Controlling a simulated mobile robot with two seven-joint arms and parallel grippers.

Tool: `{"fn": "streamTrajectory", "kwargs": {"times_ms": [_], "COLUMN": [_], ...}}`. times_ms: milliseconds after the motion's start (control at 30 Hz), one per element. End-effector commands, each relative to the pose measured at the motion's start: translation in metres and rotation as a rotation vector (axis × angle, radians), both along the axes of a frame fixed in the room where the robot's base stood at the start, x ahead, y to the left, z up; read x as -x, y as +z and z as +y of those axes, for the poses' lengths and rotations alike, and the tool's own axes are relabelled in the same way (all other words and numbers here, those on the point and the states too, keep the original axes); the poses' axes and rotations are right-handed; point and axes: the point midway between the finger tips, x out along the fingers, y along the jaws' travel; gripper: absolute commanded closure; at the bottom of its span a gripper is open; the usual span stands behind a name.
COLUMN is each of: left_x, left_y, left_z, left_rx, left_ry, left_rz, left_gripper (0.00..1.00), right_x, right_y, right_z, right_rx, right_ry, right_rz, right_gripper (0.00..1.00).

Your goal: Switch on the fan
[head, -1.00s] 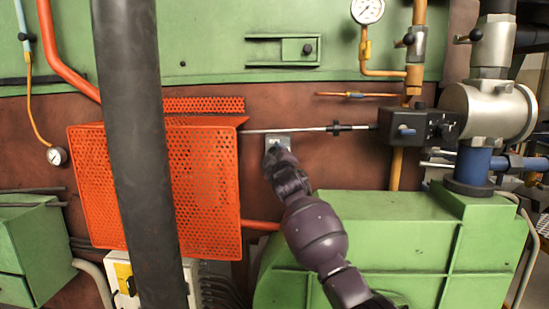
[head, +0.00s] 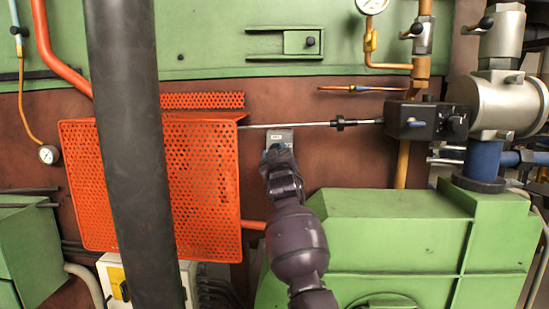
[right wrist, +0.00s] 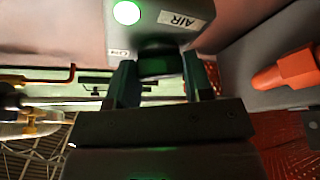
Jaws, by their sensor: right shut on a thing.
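A small grey switch box (head: 279,135) is on the brown wall, right of the orange mesh guard. In the right wrist view the box (right wrist: 205,35) carries an upside-down "AIR" label, a small "ON" label and a lit, pale green lamp (right wrist: 126,13). My right gripper (head: 279,157) is at the front of the box and covers its lower part. In the right wrist view its fingers (right wrist: 160,75) are closed on the sides of a dark, green-tinted switch knob (right wrist: 159,62). The knob's exact turn is hard to see. My left gripper is not in view.
The orange mesh guard (head: 205,190) stands out left of the box. A thin rod (head: 290,125) runs just above it to a black actuator (head: 412,120). A large green housing (head: 400,235) fills the lower right. A pressure gauge (head: 371,4) is at the top.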

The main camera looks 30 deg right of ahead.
Motion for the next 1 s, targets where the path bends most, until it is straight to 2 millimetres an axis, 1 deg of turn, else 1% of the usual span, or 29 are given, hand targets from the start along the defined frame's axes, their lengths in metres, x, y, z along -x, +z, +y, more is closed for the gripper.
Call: {"fn": "streamTrajectory", "kwargs": {"times_ms": [100, 267, 300, 433, 467, 767, 867, 1000], "left_x": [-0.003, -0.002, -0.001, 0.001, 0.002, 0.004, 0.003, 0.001], "left_y": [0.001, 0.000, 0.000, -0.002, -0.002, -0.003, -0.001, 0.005], "left_z": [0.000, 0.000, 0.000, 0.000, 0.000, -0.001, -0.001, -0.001], "left_rx": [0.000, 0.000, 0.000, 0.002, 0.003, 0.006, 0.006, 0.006], "left_ry": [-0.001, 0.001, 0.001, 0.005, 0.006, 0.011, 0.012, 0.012], "left_rz": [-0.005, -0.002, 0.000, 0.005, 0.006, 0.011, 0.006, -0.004], "left_gripper": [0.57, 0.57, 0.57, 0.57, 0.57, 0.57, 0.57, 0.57], "right_x": [0.000, 0.000, 0.000, 0.000, 0.000, 0.001, 0.006, 0.022], "right_y": [0.000, 0.001, 0.000, 0.000, 0.000, 0.000, -0.002, -0.005], "right_z": [0.000, 0.000, 0.000, 0.000, 0.000, 0.000, 0.002, 0.008], "right_rx": [-0.007, -0.006, -0.006, -0.005, -0.005, -0.004, -0.004, -0.004], "right_ry": [0.000, 0.002, 0.002, 0.001, 0.001, 0.001, 0.001, 0.002], "right_rz": [-0.003, -0.003, -0.003, -0.003, -0.003, -0.002, -0.001, -0.004], "right_gripper": [0.77, 0.77, 0.50, 0.30, 0.28, 0.28, 0.28, 0.28]}}
